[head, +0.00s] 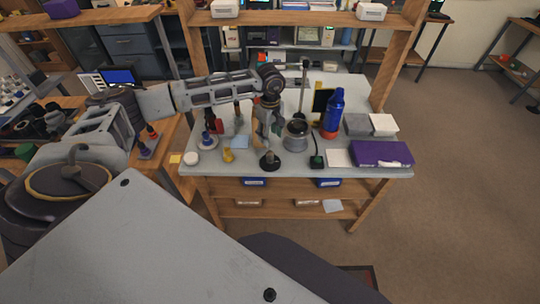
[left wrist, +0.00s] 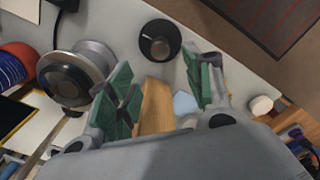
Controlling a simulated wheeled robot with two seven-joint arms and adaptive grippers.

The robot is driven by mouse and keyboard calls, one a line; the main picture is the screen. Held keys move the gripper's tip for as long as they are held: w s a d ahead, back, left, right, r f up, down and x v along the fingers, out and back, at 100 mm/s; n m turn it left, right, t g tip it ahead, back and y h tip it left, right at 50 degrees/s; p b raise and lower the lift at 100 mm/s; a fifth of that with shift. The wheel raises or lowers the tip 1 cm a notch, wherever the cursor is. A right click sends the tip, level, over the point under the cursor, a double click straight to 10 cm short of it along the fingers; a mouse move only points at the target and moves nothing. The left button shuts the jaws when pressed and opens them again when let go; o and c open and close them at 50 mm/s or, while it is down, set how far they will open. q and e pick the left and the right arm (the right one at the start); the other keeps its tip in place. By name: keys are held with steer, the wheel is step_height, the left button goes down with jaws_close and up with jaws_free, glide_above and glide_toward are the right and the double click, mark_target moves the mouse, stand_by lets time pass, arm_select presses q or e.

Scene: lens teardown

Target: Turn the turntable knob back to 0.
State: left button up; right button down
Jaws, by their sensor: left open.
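A round black knob (head: 269,161) sits near the front edge of the grey bench top. In the left wrist view the knob (left wrist: 160,40) shows a dark top with a small pale mark; I cannot read a scale. My left gripper (head: 267,134) points down just behind and above the knob. In the left wrist view its green-padded fingers (left wrist: 160,88) are spread with a gap between them, and the knob lies beyond the tips, not between the pads. A silver-grey round device (head: 296,136) stands right of the gripper; which part is the turntable I cannot tell. My right gripper is not in view.
A blue bottle (head: 333,112) stands behind right of the round device. A green-based black stand (head: 317,160) and a purple box (head: 382,153) lie right. A yellow piece (head: 228,156) and a white round cap (head: 191,158) are left. A wooden strip (left wrist: 155,106) lies beneath the fingers.

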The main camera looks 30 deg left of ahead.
mark_target(270, 153)
arm_select(q)
step_height(270, 153, down, 12)
steer(key=shift+f+p, duration=0.1)
steer(key=shift+p, duration=0.65)
steer(key=shift+c, duration=0.2)
steer(key=c, duration=1)
